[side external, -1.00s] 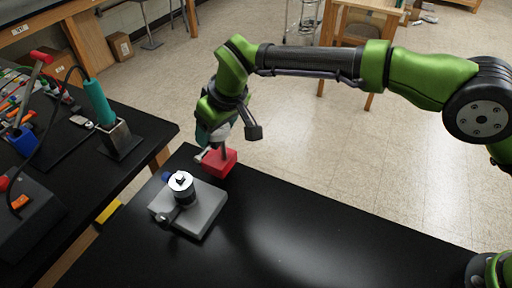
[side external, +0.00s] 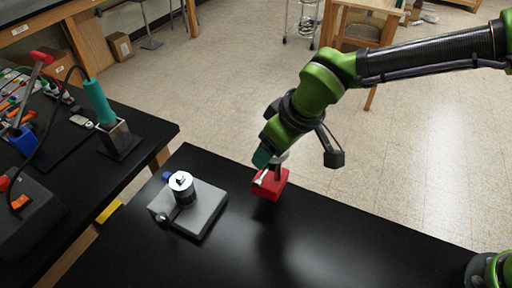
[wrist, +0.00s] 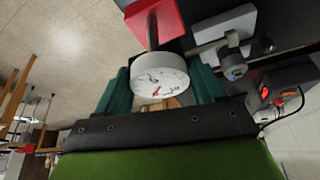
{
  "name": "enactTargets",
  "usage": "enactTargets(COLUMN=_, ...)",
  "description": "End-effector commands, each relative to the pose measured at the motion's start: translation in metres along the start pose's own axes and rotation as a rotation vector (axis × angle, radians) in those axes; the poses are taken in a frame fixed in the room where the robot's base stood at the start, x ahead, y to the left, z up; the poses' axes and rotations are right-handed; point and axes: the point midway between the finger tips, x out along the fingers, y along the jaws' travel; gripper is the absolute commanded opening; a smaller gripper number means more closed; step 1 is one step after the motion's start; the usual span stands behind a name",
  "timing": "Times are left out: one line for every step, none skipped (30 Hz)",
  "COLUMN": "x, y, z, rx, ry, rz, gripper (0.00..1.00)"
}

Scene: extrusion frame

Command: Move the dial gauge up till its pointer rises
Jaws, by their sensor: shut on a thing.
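My gripper (side external: 268,160) is shut on the dial gauge, its teal fingers on either side of it in the wrist view. The gauge (wrist: 161,76) is a round white dial with a red pointer (wrist: 156,92); its markings are too small to read. A grey stem joins it to a red block (wrist: 157,20), which also shows below my gripper in the side view (side external: 270,184). I cannot tell whether the block touches the black bench. A grey plate (side external: 205,215) with a dark, white-topped cylinder (side external: 182,187) stands to its left, apart from it.
The black bench (side external: 330,245) is clear to the right of the red block. A second black table (side external: 70,150) at the left holds a teal-handled tool in a stand (side external: 119,138) and other small items. A yellow piece (side external: 108,211) lies near the gap between the tables.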

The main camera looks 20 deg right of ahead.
Motion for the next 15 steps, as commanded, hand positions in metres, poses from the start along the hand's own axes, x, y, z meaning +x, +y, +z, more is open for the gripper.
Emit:
enactTargets(x=0.002, y=-0.001, z=-0.008, rx=0.0, ry=0.005, rz=0.0, gripper=0.0)
enactTargets(x=0.004, y=-0.002, z=-0.013, rx=0.001, ry=0.005, rz=0.001, gripper=0.0)
enactTargets(x=0.007, y=-0.004, z=-0.021, rx=0.001, ry=0.005, rz=0.002, gripper=0.0)
enactTargets(x=0.01, y=-0.005, z=-0.028, rx=0.001, ry=0.005, rz=0.002, gripper=0.0)
enactTargets(x=0.013, y=-0.007, z=-0.035, rx=0.001, ry=0.005, rz=0.003, gripper=0.0)
enactTargets(x=0.018, y=-0.009, z=-0.045, rx=0.002, ry=0.005, rz=0.003, gripper=0.0)
enactTargets(x=0.022, y=-0.01, z=-0.053, rx=0.001, ry=0.005, rz=0.004, gripper=0.0)
enactTargets(x=0.025, y=-0.012, z=-0.06, rx=0.001, ry=0.005, rz=0.004, gripper=0.0)
enactTargets(x=0.03, y=-0.014, z=-0.07, rx=0.001, ry=0.005, rz=0.004, gripper=0.0)
enactTargets(x=0.034, y=-0.015, z=-0.076, rx=0.0, ry=0.004, rz=0.004, gripper=0.0)
enactTargets(x=0.038, y=-0.017, z=-0.082, rx=-0.001, ry=0.004, rz=0.004, gripper=0.0)
enactTargets(x=0.043, y=-0.019, z=-0.09, rx=0.0, ry=0.003, rz=0.004, gripper=0.0)
enactTargets(x=0.047, y=-0.02, z=-0.095, rx=-0.002, ry=0.003, rz=0.004, gripper=0.0)
enactTargets(x=0.05, y=-0.022, z=-0.1, rx=-0.002, ry=0.004, rz=0.003, gripper=0.0)
enactTargets(x=0.055, y=-0.024, z=-0.105, rx=-0.002, ry=0.002, rz=0.002, gripper=0.0)
